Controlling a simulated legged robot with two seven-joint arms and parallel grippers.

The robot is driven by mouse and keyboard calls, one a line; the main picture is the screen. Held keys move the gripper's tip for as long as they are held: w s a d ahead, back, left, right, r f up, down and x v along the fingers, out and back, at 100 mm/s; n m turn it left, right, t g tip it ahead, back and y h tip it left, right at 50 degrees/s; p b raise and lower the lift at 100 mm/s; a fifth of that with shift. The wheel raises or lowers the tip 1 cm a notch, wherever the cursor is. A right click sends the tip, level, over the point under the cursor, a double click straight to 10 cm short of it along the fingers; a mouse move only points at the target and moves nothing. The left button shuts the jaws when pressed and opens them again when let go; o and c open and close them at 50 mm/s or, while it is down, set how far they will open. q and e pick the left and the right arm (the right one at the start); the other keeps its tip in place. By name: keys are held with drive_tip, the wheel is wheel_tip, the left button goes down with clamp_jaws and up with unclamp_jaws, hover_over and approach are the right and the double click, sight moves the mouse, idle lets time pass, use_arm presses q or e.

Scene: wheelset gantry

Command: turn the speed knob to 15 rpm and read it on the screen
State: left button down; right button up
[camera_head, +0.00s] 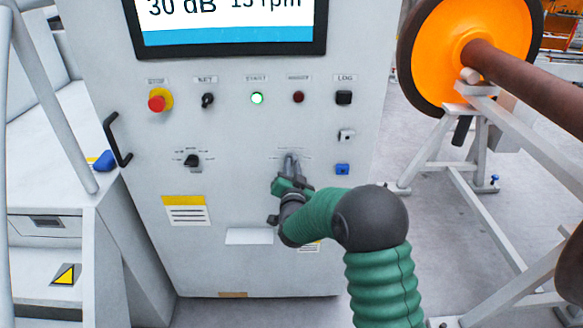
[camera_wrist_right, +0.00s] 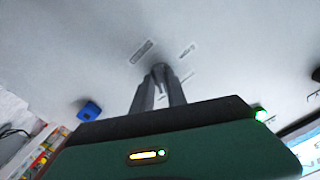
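The grey panel carries a screen (camera_head: 225,22) at the top of the head view. Its top is cut off; it shows "30 dB" and what looks like "15 rpm". My right gripper (camera_head: 292,165) is at the panel, right of the black gain-type knob (camera_head: 192,161). In the right wrist view its two grey fingers (camera_wrist_right: 160,85) are close together against the panel, around a small dark knob (camera_wrist_right: 158,69), which I take for the speed knob. The fingers hide most of this knob and its pointer. My left gripper is in neither view.
A red stop button (camera_head: 157,101), a key switch (camera_head: 207,100), a lit green button (camera_head: 257,98) and a black button (camera_head: 344,97) sit above my gripper. A blue connector (camera_head: 342,169) is close on the right. An orange wheel (camera_head: 470,45) on a stand is farther right.

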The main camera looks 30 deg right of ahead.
drive_tip(key=shift+o, duration=1.4)
drive_tip(key=shift+r, duration=0.1)
drive_tip(key=v, duration=1.6)
drive_tip(key=shift+s+p, duration=0.35)
drive_tip(key=shift+s, duration=0.05)
drive_tip(key=shift+a, duration=0.1)
